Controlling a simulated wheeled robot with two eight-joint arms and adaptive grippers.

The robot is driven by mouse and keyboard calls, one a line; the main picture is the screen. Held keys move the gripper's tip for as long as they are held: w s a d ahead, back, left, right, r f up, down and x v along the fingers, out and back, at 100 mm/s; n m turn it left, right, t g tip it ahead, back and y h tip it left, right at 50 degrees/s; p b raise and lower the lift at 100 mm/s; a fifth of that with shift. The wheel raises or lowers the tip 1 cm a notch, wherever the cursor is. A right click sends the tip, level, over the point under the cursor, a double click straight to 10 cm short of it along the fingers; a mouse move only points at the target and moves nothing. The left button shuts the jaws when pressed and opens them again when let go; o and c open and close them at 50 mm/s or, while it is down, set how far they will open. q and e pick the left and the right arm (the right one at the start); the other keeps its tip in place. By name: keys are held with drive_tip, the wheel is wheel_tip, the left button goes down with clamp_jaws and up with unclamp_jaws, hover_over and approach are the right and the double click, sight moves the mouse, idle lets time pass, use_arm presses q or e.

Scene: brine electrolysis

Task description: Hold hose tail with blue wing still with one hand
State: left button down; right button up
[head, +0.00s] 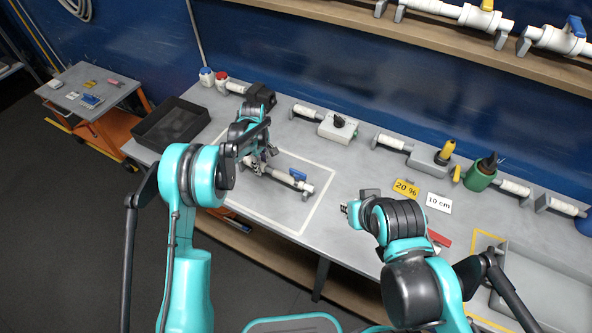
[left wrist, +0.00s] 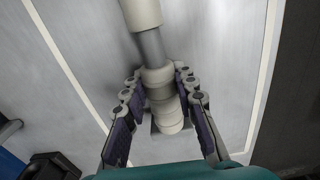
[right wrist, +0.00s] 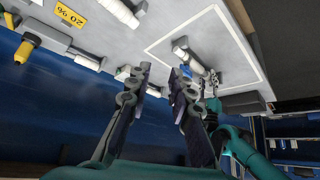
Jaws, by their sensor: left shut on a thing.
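The hose tail with the blue wing (head: 298,175) lies inside the white outlined rectangle on the bench. It is a pale, pipe-like part, and its blue wing shows near its right end. My left gripper (head: 262,160) is shut on the part's left portion. In the left wrist view, the fingers (left wrist: 158,92) sit on both sides of the grey and cream fitting (left wrist: 158,78); the blue wing is not seen there. My right gripper (head: 347,210) is empty, apart from the hose tail, right of the rectangle. Its fingers (right wrist: 159,78) stand open in the right wrist view.
A black tray (head: 172,124) stands at the bench's left end. Fittings line the back, with a green cup (head: 481,177) at the right. Yellow "20 %" (head: 405,189) and white "10 cm" (head: 438,203) cards lie near my right arm. The rectangle's front part is clear.

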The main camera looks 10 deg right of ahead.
drive_tip(key=w+a+r+m+g, duration=0.2)
drive_tip(key=w+m, duration=0.4)
drive_tip(key=w+a+r+m+g, duration=0.1)
drive_tip(key=w+a+r+m, duration=0.1)
drive_tip(key=w+m, duration=0.3)
drive_tip(key=m+g, duration=0.4)
drive_tip(key=m, duration=1)
hover_over(298, 174)
wheel_tip(298, 174, down, 8)
drive_tip(key=f, duration=1.1)
drive_tip(key=shift+w+f, duration=0.15)
drive_tip(key=shift+w, duration=0.15)
clamp_jaws()
